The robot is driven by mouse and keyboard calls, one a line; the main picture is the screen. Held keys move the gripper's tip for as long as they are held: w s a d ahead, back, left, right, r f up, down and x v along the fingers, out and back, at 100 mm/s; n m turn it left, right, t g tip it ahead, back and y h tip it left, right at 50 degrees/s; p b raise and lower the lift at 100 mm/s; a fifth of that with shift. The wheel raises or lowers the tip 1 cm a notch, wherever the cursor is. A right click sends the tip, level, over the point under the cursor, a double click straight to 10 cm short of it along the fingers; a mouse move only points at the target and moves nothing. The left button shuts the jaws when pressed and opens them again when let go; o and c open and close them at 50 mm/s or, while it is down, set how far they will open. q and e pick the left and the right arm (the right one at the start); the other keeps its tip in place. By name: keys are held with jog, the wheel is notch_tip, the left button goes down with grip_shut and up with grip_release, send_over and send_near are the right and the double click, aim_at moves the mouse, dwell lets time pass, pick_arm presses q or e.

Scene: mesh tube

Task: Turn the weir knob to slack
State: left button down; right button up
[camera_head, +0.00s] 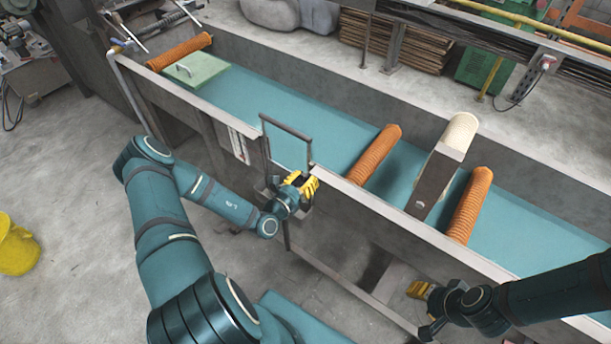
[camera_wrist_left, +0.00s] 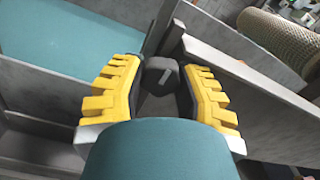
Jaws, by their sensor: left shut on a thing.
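The weir knob (camera_wrist_left: 161,74) is a dark, faceted knob with a pale mark on its face, seen between the yellow fingers in the left wrist view. My left gripper (camera_head: 304,184) is at the near wall of the long tank, just below the grey upright frame (camera_head: 287,129). It is shut on the knob, with a yellow finger on each side in the left wrist view (camera_wrist_left: 165,88). In the head view the gripper mostly hides the knob. My right gripper (camera_head: 418,290) hangs low at the lower right, away from the knob; its opening is unclear.
The tank (camera_head: 275,104) holds blue-green water. Orange ribbed rollers (camera_head: 374,157) cross it, and a pale mesh roll (camera_head: 461,134) rests by a grey plate. A green panel (camera_head: 197,70) lies at the far left end. A yellow object (camera_head: 16,247) stands on the floor.

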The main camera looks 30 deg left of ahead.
pick_arm(q)
jog(key=c, duration=0.6)
grip_release()
jog(key=shift+w, duration=0.1)
pick_arm(e)
jog(key=shift+f, duration=0.15)
